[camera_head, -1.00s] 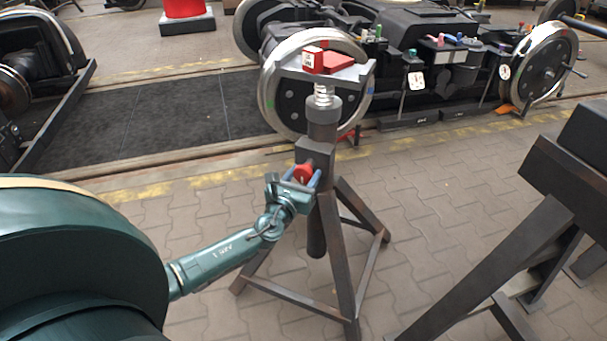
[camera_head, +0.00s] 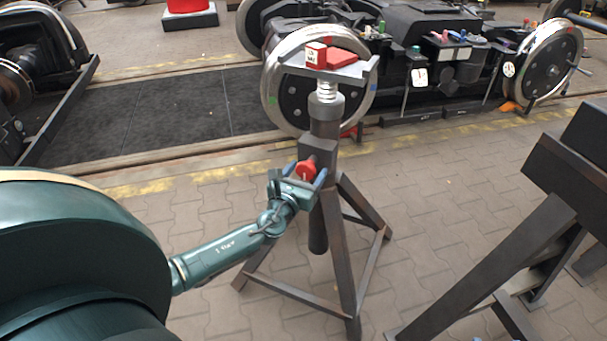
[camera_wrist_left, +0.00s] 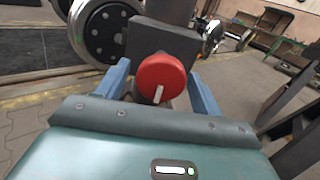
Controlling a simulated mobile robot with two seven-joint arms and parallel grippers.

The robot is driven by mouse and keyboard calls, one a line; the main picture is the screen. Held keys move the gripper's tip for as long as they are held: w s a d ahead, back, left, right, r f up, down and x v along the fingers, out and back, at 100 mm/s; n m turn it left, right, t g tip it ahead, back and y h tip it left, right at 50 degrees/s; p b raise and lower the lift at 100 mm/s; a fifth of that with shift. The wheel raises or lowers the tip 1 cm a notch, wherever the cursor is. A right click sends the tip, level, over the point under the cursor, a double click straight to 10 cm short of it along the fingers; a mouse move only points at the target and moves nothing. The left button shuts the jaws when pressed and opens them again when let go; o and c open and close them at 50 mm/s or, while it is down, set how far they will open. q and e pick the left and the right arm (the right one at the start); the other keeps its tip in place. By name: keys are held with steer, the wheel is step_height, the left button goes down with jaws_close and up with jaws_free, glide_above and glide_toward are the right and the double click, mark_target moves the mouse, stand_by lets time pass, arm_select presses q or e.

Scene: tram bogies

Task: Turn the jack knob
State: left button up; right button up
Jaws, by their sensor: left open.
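The jack stand (camera_head: 327,128) stands upright on the paving, with a dark post, splayed legs and a grey top plate. Its red knob (camera_head: 305,171) sits on the side of the block at mid-post. My left gripper (camera_head: 303,179) is open at the knob. In the left wrist view its two blue fingers (camera_wrist_left: 160,84) stand on either side of the knob, with gaps visible. The right gripper is not in view.
A dark steel stand (camera_head: 535,215) is at the right. Paving left of the jack is free.

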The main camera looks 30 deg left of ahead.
arm_select(q)
steer(key=s+d+p, duration=0.2)
steer(key=s, duration=1.1)
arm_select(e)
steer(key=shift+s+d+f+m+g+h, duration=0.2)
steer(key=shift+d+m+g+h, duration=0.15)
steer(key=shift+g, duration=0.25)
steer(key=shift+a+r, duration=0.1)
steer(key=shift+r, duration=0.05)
